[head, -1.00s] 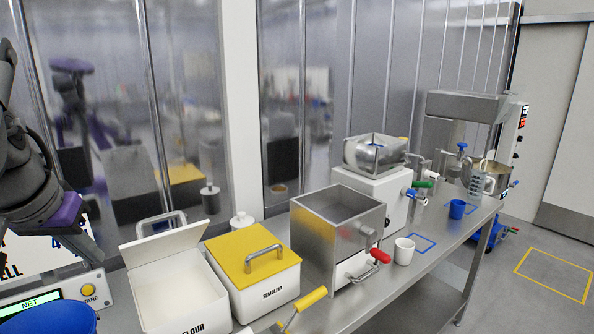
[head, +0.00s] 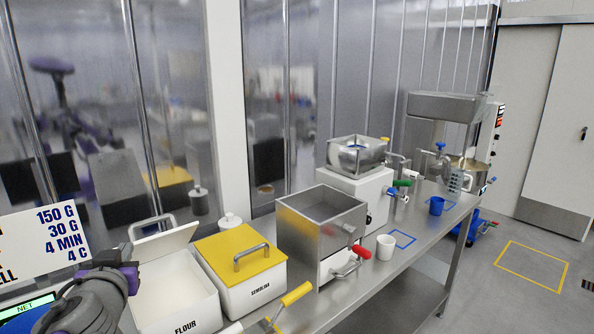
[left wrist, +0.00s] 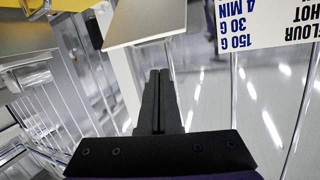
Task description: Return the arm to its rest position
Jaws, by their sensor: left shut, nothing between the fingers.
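My left gripper (head: 112,258) is at the lower left of the head view, in front of the open flour bin (head: 182,292). Part of my arm hides the bin's left side. In the left wrist view the two black fingers of my left gripper (left wrist: 158,85) are together with nothing between them. The bin's raised lid (left wrist: 140,22) shows beyond the fingertips, at the top of that view. My right gripper is in neither view.
A semolina bin (head: 262,292) with yellow lid, a steel box machine (head: 310,235), a white cup (head: 385,247) and a blue cup (head: 437,205) stand along the bench. A recipe sign (head: 40,240) and a scale display (head: 28,308) are at left.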

